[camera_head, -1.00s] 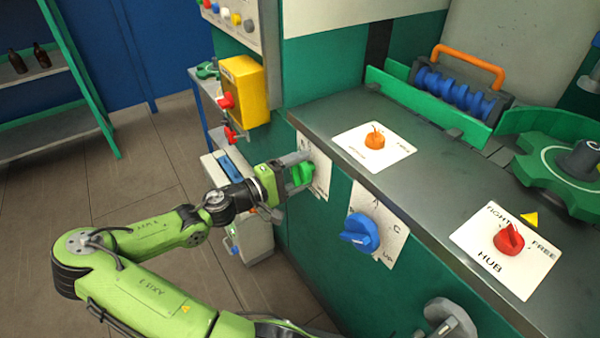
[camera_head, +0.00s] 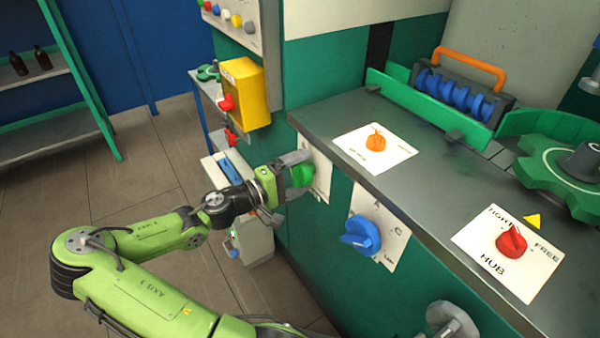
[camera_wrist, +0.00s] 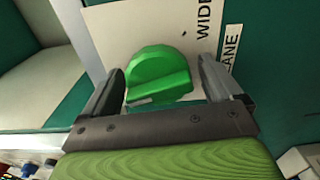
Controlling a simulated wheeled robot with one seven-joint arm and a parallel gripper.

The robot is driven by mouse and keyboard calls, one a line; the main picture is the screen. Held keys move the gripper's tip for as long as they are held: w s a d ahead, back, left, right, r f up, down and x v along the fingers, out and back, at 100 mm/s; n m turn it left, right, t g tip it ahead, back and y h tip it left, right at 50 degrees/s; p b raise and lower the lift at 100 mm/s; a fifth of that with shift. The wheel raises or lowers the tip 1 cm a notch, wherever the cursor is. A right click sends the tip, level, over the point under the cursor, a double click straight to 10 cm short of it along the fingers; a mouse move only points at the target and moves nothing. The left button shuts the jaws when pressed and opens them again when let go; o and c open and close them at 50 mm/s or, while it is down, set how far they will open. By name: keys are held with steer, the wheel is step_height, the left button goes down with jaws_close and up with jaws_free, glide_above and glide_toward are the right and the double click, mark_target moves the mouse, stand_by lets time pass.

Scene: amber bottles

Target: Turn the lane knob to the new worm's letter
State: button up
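The green knob (camera_head: 302,174) sits on a white plate (camera_head: 321,165) on the green front panel. In the wrist view the green knob (camera_wrist: 158,76) lies between my gripper's two fingers, and the plate shows the words "WIDE" and "LANE". My gripper (camera_head: 297,174) is at the knob with its fingers on either side; in the wrist view (camera_wrist: 165,84) narrow gaps show between fingers and knob. A blue knob (camera_head: 362,235) on a lettered plate (camera_head: 396,248) is to the right; letters A and C can be read. Its pointed end faces left.
An orange knob (camera_head: 376,140) and a red knob (camera_head: 511,241) marked "TIGHT", "FREE" and "HUB" are on the grey bench top (camera_head: 430,190). A blue worm with an orange handle (camera_head: 468,66) stands behind. A yellow box (camera_head: 243,92) is left of my gripper.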

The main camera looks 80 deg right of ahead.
steer(key=shift+a, duration=0.1)
steer(key=p+v, duration=0.3)
steer(key=v, duration=1.2)
steer(key=shift+w+a, duration=0.2)
steer(key=shift+w, duration=0.05)
steer(key=w+a+r+n+t+y+p, duration=0.25)
steer(key=a+t+y+p, duration=0.65)
steer(key=a, duration=0.5)
steer(key=s+a+r+n+t+y+p, duration=0.1)
steer(key=s+a+r+n+t+y, duration=0.1)
steer(key=a+r+t, duration=0.2)
steer(key=s+a+r+n+t+y+p, duration=0.1)
steer(key=a+r+n+t+y, duration=0.1)
steer(key=a+r, duration=0.8)
step_height(320, 180, up, 6)
steer(key=shift+s+a+f+n+t+y+p, duration=0.2)
steer(key=shift+s+f+n+t+y+p, duration=0.25)
steer(key=shift+t, duration=0.75)
steer(key=shift+r, duration=0.2)
